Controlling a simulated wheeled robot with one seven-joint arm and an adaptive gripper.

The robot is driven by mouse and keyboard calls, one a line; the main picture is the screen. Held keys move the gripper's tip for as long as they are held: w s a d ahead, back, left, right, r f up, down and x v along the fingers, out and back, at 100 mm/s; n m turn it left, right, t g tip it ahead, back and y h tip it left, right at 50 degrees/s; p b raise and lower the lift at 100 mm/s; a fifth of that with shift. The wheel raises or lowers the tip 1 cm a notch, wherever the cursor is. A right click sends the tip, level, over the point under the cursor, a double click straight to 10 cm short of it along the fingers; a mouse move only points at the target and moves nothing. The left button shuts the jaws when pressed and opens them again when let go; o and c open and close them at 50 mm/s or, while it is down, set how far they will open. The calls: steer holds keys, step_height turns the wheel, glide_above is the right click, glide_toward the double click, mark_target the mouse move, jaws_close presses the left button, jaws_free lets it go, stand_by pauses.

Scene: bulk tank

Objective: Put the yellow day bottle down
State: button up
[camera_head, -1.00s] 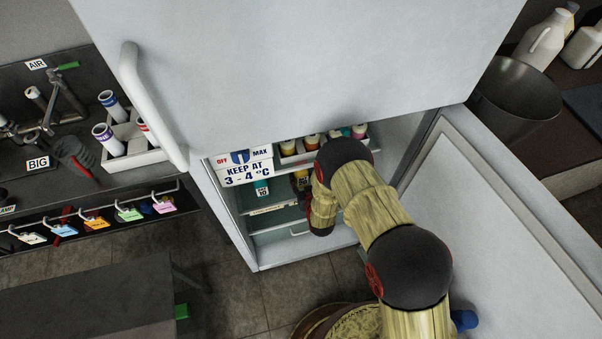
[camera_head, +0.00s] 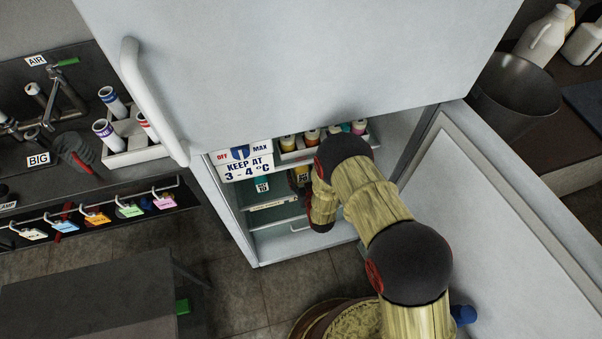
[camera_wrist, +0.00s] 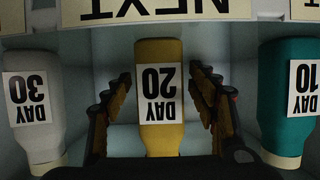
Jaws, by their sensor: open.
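The yellow day bottle (camera_wrist: 160,60), labelled DAY 20, shows upside down in the wrist view. It appears to stand upright on the fridge shelf, its base by a strip reading NEXT (camera_wrist: 152,8). My gripper (camera_wrist: 160,98) is open, with one finger on each side of the bottle and a visible gap on both sides. A white DAY 30 bottle (camera_wrist: 30,70) is to the left and a teal DAY 10 bottle (camera_wrist: 285,75) to the right. In the head view, the teal bottle (camera_head: 261,186) shows, while my arm hides most of the gripper.
The fridge door (camera_head: 520,240) stands open at right. A rack of small bottles (camera_head: 290,155) sits above the bottle shelf, beside the KEEP AT 3-4 °C sign (camera_head: 245,168). A lower shelf (camera_head: 285,225) is below. The neighbouring bottles leave narrow side room for the fingers.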

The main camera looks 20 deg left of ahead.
steer(key=p+v, duration=0.3)
steer(key=v, duration=0.9)
